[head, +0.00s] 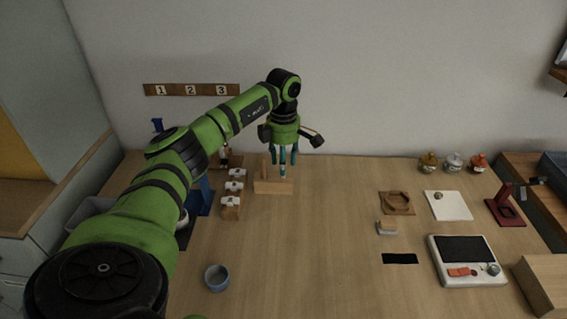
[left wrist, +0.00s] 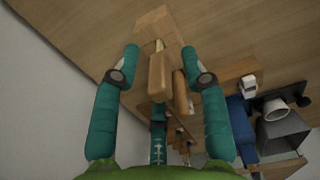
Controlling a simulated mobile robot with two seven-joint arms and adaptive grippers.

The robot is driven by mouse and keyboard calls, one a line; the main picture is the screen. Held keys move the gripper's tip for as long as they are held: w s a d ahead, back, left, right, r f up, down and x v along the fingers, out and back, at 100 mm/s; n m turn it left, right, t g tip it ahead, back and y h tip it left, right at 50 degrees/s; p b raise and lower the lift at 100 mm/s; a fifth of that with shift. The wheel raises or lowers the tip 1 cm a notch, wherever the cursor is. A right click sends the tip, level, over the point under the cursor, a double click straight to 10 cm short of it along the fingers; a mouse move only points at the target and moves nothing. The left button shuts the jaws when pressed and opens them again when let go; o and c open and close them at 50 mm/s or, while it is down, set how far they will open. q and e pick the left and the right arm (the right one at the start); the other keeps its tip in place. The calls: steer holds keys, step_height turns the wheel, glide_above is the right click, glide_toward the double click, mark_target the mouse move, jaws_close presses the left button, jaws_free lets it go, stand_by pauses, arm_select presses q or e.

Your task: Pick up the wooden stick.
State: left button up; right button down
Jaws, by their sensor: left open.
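A light wooden block (head: 274,187) stands near the back of the table, with an upright wooden piece (head: 264,166) at its left end. My left gripper (head: 284,160) is open, its teal fingers pointing down over this block. In the left wrist view, my left gripper (left wrist: 160,50) has two fingers spread on either side of the wooden stick (left wrist: 158,78), with visible gaps. A second, thinner brown upright piece (left wrist: 180,95) is just right of it. Which upright in the head view is the stick, I cannot tell. My right gripper does not show.
Several small wooden blocks with white tops (head: 231,208) stand left of the holder. A blue-grey cup (head: 217,277) is at the front. A white device (head: 467,262), a white board (head: 448,205) and several lidded jars (head: 454,163) are at the right. The table's middle is clear.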

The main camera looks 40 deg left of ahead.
arm_select(q)
steer(key=shift+f, duration=0.1)
steer(key=shift+c, duration=0.4)
steer(key=c, duration=0.7)
steer(key=shift+c, duration=0.2)
